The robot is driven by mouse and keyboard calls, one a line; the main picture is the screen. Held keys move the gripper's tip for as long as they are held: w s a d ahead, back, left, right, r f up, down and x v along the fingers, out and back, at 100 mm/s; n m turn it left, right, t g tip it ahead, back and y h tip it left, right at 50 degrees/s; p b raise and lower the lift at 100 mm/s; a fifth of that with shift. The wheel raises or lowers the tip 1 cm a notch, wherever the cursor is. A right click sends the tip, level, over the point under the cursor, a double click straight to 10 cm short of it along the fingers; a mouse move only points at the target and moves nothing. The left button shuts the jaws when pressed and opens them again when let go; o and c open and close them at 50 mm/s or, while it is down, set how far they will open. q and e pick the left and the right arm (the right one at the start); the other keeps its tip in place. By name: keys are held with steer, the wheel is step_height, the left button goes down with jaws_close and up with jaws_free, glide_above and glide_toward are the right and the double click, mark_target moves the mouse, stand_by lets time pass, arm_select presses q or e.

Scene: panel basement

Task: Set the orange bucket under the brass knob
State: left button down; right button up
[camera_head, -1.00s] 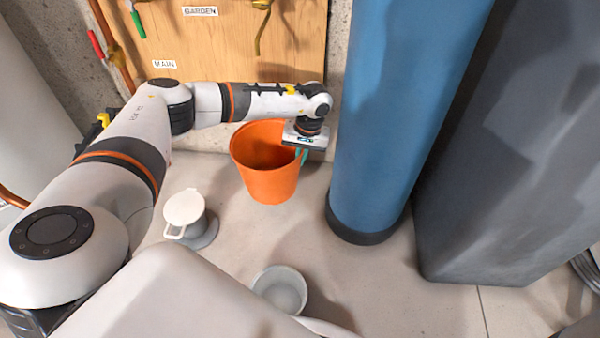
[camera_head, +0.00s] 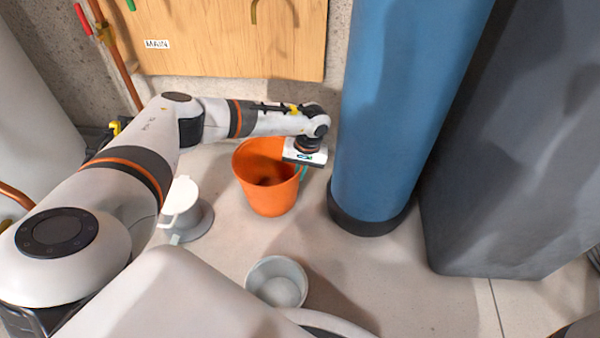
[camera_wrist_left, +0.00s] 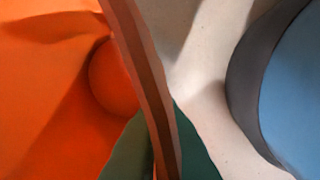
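The orange bucket (camera_head: 268,196) is in the middle of the head view, left of the blue tank. My left gripper (camera_head: 303,169) points down at the bucket's right rim. In the left wrist view, the wall of the bucket (camera_wrist_left: 50,95) runs between the green fingers, which are shut on it. Whether the bucket's base touches the floor is hard to tell. A curved brass-coloured pipe end (camera_head: 257,12) shows at the top of the wooden panel; no brass knob can be made out. My right gripper is not in view.
The blue tank (camera_head: 400,110) stands close right of the bucket, with a dark grey cabinet (camera_head: 490,160) beyond. A white lidded jug (camera_head: 181,203) stands left of the bucket, a grey pail (camera_head: 277,283) in front. The wooden panel (camera_head: 225,45) is behind. Floor between bucket and pail is clear.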

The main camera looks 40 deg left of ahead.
arm_select(q)
steer(key=shift+f, duration=0.2)
steer(key=c, duration=1.6)
jaws_free()
steer(key=shift+r, duration=0.1)
step_height(320, 180, up, 8)
steer(key=d+p, duration=0.1)
steer(key=p, duration=0.4)
steer(key=shift+w+f, duration=0.2)
steer(key=shift+w, duration=0.1)
